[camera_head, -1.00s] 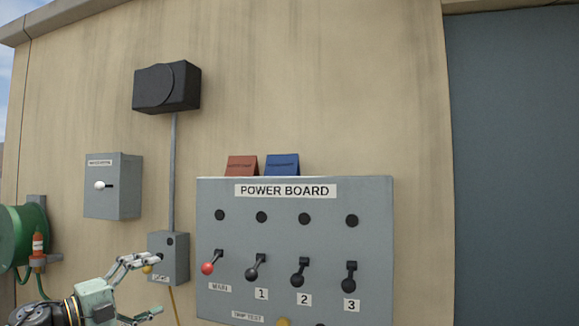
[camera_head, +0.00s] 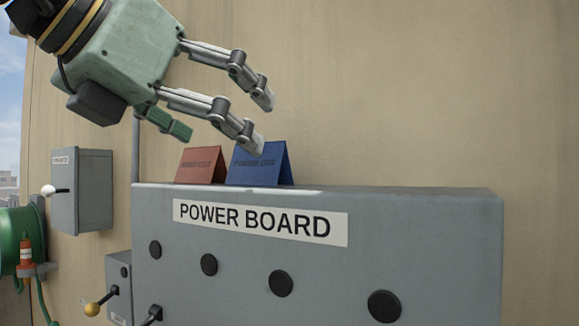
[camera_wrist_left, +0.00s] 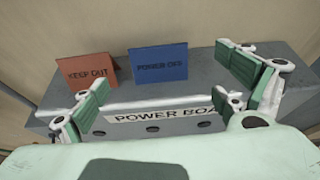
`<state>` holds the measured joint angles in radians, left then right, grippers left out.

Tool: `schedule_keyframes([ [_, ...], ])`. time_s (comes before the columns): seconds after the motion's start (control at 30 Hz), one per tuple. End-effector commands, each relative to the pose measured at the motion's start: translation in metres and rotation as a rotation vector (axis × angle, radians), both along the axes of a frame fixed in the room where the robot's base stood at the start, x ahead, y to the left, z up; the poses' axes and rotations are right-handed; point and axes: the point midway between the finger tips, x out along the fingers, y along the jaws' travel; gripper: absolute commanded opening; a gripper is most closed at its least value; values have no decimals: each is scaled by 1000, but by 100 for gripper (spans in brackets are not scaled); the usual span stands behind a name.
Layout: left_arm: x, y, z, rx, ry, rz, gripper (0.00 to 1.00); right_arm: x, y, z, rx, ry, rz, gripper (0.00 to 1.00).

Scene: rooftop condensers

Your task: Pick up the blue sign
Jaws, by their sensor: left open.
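The blue sign (camera_head: 258,166) is a folded tent card standing upright on top of the grey power board (camera_head: 430,198). I cannot tell whether a fingertip touches the sign. My right gripper is not in view.
A red sign (camera_head: 201,165) reading "KEEP OUT" in the wrist view (camera_wrist_left: 88,71) stands close to the left of the blue one. The wall (camera_head: 400,90) rises behind both. The board top right of the blue sign is clear. A grey switch box (camera_head: 82,190) hangs at left.

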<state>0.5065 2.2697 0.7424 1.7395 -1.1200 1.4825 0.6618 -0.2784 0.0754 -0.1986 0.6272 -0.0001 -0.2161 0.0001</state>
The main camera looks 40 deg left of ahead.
Motion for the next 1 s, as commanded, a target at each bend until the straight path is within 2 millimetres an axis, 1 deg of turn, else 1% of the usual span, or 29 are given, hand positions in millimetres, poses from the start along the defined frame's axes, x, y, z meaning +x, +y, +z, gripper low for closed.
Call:
schedule_keyframes([
  [0.03,-2,-2,1,17,-1,11,92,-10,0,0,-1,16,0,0],
  [0.1,1,-2,-1,25,0,17,92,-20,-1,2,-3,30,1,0],
  [0.2,12,-1,-5,27,1,17,92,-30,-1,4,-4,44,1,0],
  [0.3,22,1,-9,23,2,16,92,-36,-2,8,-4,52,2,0],
  [0.37,29,1,-11,24,3,14,92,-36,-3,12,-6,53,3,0],
  [0.5,49,4,-20,22,3,12,92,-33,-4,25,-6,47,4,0],
  [0.63,62,6,-27,22,0,16,92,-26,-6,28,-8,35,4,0],
  [0.8,67,6,-30,22,-3,15,92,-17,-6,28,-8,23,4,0],
  [0.9,66,6,-30,21,-3,16,92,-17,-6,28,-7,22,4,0],
  [0.93,66,6,-30,21,-3,16,91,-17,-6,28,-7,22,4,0],
  [1.0,66,6,-30,21,-3,16,85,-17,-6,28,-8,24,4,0],
])
